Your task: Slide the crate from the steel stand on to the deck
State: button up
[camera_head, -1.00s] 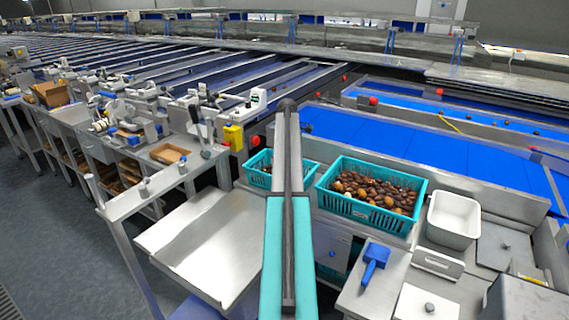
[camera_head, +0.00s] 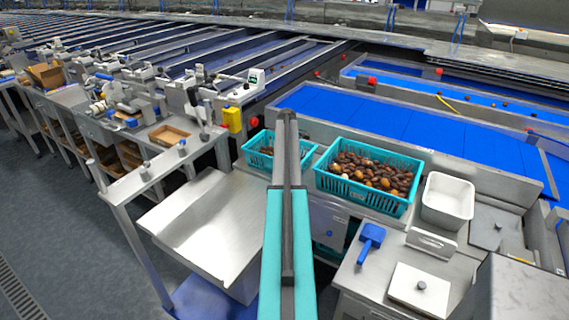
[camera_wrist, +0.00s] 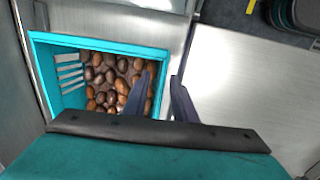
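A teal crate of brown dates (camera_wrist: 100,45) fills the left of the wrist view. My gripper (camera_wrist: 160,76) is open there, one dark finger over the dates and the other outside the crate's right wall, with that wall between them; I cannot tell whether they touch it. In the head view the left teal crate (camera_head: 256,160) is partly hidden behind my arm, which also hides my fingers. It appears to be the same crate. A bare, flat steel surface, apparently the deck (camera_head: 195,225), lies left of it; bare steel (camera_wrist: 245,90) also shows in the wrist view.
A second teal crate (camera_head: 365,198) full of dates stands right of my arm. A yellow box (camera_head: 232,118) is behind the deck. The deck is clear.

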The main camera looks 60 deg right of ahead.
jog(key=shift+f, duration=0.25)
jog(key=shift+c, duration=0.3)
grip_shut()
dwell(1.1)
